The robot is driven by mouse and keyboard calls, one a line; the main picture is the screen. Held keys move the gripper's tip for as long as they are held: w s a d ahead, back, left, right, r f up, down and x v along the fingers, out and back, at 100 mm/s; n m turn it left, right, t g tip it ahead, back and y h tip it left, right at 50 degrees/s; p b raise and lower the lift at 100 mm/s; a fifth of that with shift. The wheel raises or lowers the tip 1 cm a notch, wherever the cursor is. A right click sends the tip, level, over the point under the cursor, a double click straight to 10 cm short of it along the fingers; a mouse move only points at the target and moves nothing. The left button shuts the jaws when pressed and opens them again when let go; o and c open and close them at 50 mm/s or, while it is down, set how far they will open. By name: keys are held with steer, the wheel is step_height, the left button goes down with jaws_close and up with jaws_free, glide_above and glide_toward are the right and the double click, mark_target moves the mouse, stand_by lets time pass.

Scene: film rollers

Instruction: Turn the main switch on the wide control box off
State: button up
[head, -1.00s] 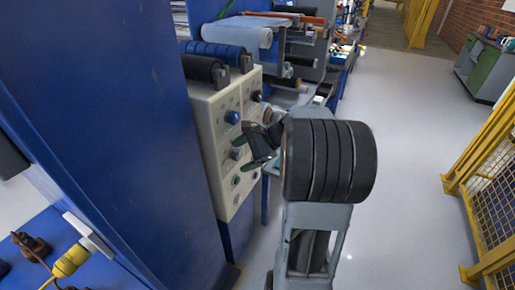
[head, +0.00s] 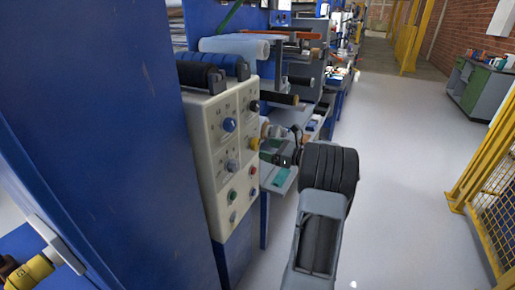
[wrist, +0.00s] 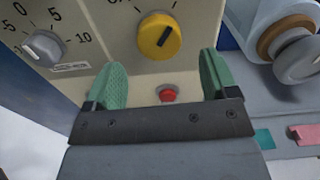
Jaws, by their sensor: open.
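The control box (head: 207,145) is a beige panel with two columns of knobs and buttons on the side of the blue machine. Its yellow knob (head: 254,143) carries a dark pointer mark; it also shows in the wrist view (wrist: 159,36), with the mark tilted up to the right. My gripper (wrist: 161,64) is open and empty, its green finger pads pointing at the panel below the yellow knob. A red button (wrist: 168,93) shows between the fingers. A grey knob (wrist: 43,48) with a numbered scale is at left. In the head view my gripper (head: 270,152) is beside the panel's right edge. The yellow knob's lettering is cut off.
Dark rollers (head: 212,70) lie above the box. A grey shelf with round metal parts (wrist: 297,52) stands right of the panel in the wrist view. A yellow fence (head: 485,190) bounds the right side. The grey floor (head: 400,160) between is clear.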

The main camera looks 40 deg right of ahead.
mark_target(258, 146)
steer(key=shift+x, duration=2.45)
steer(key=shift+c, duration=0.5)
steer(key=c, duration=0.8)
steer(key=shift+c, duration=0.2)
